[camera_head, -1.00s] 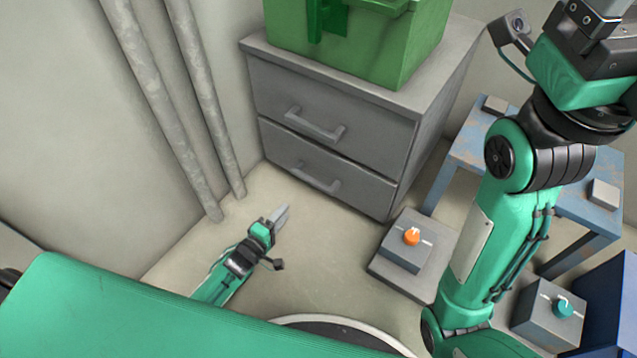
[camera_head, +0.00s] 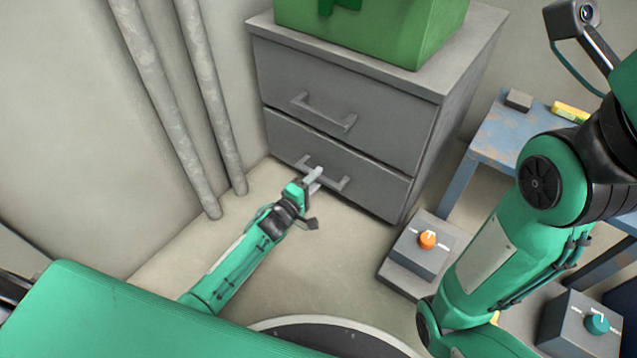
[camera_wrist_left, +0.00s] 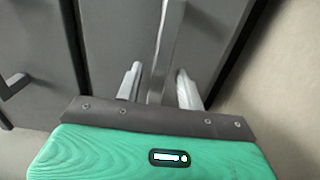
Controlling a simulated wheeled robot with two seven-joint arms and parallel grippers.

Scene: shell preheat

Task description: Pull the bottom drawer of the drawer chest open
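The grey drawer chest (camera_head: 425,150) stands against the back wall. Its bottom drawer (camera_head: 368,184) looks shut, level with the top drawer. The bottom handle (camera_head: 338,183) is a grey bar across that drawer's front.
A green box (camera_head: 385,30) sits on the chest. A blue table (camera_head: 500,135) is at the right. Two pipes (camera_head: 205,100) run up the left wall.

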